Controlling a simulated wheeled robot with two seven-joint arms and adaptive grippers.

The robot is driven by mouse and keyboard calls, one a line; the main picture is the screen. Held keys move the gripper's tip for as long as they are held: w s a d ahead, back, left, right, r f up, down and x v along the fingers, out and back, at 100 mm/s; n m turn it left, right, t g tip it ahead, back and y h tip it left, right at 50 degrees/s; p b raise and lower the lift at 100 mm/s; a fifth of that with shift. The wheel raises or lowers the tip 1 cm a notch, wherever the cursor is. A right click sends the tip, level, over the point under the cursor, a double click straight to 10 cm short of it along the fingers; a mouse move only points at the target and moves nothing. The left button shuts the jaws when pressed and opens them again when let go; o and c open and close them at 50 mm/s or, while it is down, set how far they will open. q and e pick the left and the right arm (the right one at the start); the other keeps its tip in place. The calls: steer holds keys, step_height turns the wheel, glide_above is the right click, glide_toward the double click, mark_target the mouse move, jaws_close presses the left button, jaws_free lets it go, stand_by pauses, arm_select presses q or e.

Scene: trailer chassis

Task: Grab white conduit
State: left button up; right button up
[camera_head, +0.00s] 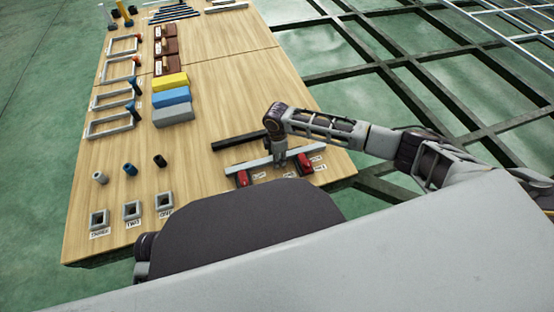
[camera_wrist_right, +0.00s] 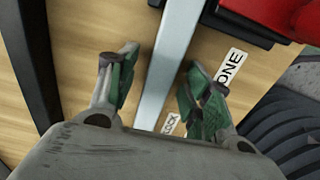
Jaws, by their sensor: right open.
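The white conduit (camera_head: 248,166) is a long pale bar lying across two red-and-black holders, a left one (camera_head: 243,179) and a right one (camera_head: 304,163), near the table's right front corner. My right gripper (camera_head: 280,161) points down over the middle of the bar. In the right wrist view the white conduit (camera_wrist_right: 170,65) runs between the two open green-padded fingers of the right gripper (camera_wrist_right: 160,78), with a gap visible on both sides. How far the fingertips reach down beside the bar is hard to tell. My left gripper is not in view.
A black bar (camera_head: 238,140) lies behind the white conduit, roughly parallel to it. Yellow (camera_head: 170,82), blue (camera_head: 172,97) and grey (camera_head: 173,114) blocks stand farther left. Square sockets (camera_head: 132,210) line the front left. Dark chassis beams (camera_head: 400,90) lie beyond the table's right edge.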

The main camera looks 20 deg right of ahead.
stand_by(0.3)
jaws_close()
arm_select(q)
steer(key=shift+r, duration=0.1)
arm_select(e)
steer(key=shift+r, duration=0.2)
steer(key=shift+r+p, duration=0.35)
steer(key=shift+r, duration=0.2)
step_height(320, 180, up, 6)
steer(key=shift+f+p, duration=0.1)
steer(key=shift+p, duration=1.15)
steer(key=shift+r, duration=0.45)
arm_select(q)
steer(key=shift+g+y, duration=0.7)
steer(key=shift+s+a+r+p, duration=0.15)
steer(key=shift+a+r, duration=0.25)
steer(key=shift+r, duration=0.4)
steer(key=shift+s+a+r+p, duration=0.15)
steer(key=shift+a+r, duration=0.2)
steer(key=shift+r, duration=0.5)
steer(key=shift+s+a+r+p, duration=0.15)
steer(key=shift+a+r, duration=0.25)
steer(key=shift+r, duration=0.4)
arm_select(e)
steer(key=shift+r, duration=0.95)
